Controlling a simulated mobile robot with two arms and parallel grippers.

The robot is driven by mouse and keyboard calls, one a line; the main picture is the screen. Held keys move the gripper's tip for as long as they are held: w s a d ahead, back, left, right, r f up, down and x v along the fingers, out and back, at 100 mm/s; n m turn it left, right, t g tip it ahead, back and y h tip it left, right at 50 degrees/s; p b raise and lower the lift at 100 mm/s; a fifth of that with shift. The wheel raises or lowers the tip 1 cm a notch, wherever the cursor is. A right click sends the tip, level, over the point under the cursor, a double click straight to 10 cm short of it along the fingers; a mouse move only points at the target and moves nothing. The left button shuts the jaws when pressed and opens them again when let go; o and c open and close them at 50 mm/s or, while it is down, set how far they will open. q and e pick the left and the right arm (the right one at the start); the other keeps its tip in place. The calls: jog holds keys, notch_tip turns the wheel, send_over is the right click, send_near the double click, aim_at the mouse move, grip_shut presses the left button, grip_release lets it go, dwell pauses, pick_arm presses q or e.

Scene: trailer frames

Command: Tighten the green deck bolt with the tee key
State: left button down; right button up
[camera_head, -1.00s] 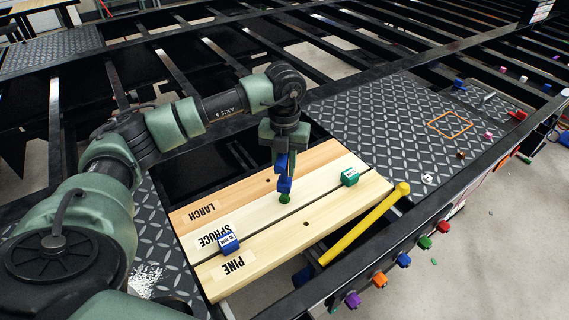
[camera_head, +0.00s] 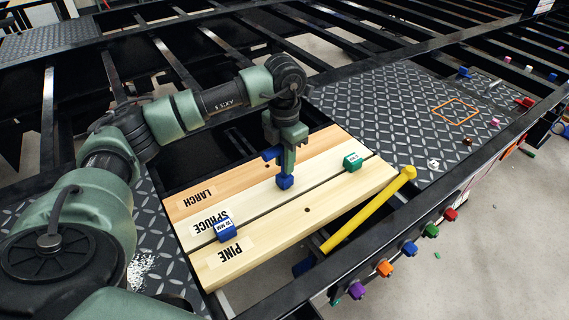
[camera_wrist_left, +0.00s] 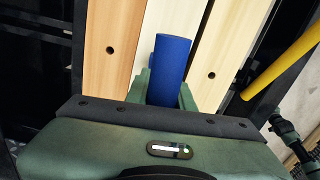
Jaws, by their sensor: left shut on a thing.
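The blue tee key (camera_head: 285,182) stands upright on the spruce board (camera_head: 252,203), its crossbar (camera_head: 271,154) held in my left gripper (camera_head: 287,150). The left gripper is shut on it. The blue bar also shows in the left wrist view (camera_wrist_left: 173,62), between the fingers (camera_wrist_left: 166,92). The green deck bolt is hidden now; the key's socket end covers the spot where it showed earlier. My right gripper is not in view.
A blue labelled block (camera_head: 227,231) and a green labelled block (camera_head: 353,161) sit on the boards. A yellow bar (camera_head: 368,211) lies along the right side. Several coloured knobs (camera_head: 385,269) line the frame rail. Open gaps lie between the frame beams.

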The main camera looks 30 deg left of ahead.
pick_arm(q)
jog(key=m+b, duration=0.1)
jog(key=m, duration=0.4)
jog(key=shift+f, duration=0.1)
jog(key=m+b, duration=0.1)
jog(key=m, duration=0.5)
jog(key=shift+b, duration=0.3)
jog(key=shift+r, duration=0.2)
jog(key=shift+r+p, duration=1.7)
jog(key=shift+r, duration=0.75)
notch_tip(320, 180, up, 3)
jog(key=n+p, duration=0.1)
jog(key=p, duration=0.8)
jog(key=shift+f, duration=0.2)
jog(key=shift+f+n+p, duration=0.15)
jog(key=shift+n+p, duration=0.25)
jog(key=shift+p, duration=0.4)
jog(key=shift+f, duration=0.15)
